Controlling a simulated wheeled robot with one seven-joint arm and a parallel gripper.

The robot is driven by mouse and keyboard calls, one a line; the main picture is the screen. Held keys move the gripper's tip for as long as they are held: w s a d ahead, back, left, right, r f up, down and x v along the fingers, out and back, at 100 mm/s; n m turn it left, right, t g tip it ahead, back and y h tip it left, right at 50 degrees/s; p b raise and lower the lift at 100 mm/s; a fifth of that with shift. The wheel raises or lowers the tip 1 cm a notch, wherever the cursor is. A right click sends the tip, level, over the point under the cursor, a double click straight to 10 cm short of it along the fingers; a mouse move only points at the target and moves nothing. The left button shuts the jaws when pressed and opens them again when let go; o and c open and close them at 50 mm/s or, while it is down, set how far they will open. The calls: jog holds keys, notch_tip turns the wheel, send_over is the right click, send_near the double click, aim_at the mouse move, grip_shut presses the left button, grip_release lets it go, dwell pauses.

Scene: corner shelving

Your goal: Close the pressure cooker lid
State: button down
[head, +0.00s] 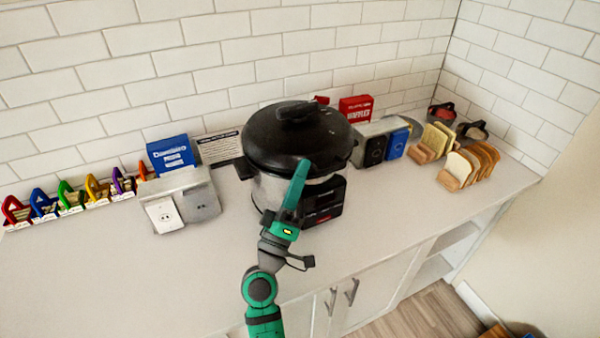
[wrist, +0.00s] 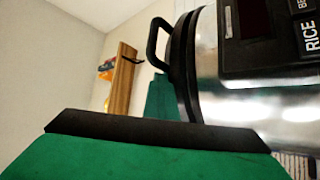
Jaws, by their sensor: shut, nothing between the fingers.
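The pressure cooker (head: 268,191) stands on the counter, with a silver body and a black front control panel (head: 323,200). Its domed black lid (head: 270,140) lies over the top, with a handle (head: 295,111) on it. I cannot tell whether the lid is fully seated. My gripper (head: 302,168) is shut and empty, in front of the cooker, its tip overlapping the lid's front rim in the head view; contact is unclear. In the wrist view, the cooker's silver side (wrist: 245,108) and a black side handle (wrist: 154,42) show sideways, beyond my gripper's green and black parts.
Left of the cooker are grey boxes with outlet plates (head: 180,203), a blue box (head: 170,154) and several coloured holders. On the right are a toaster-like box (head: 375,143) and bread slices in racks (head: 468,166). The counter's front left (head: 110,270) is clear. A tiled wall stands behind.

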jog(key=shift+s+a+r, duration=0.2)
jog(key=shift+a+r, duration=0.4)
jog(key=shift+r, duration=0.05)
jog(key=shift+s+a+r, duration=0.15)
jog(key=shift+a+r, duration=0.45)
jog(key=shift+r, duration=0.05)
jog(key=s+a+f, duration=0.3)
jog(key=a+f, duration=0.2)
jog(key=f, duration=0.1)
jog(key=shift+a+f, duration=0.15)
jog(key=shift+f, duration=0.25)
jog(key=shift+s, duration=0.1)
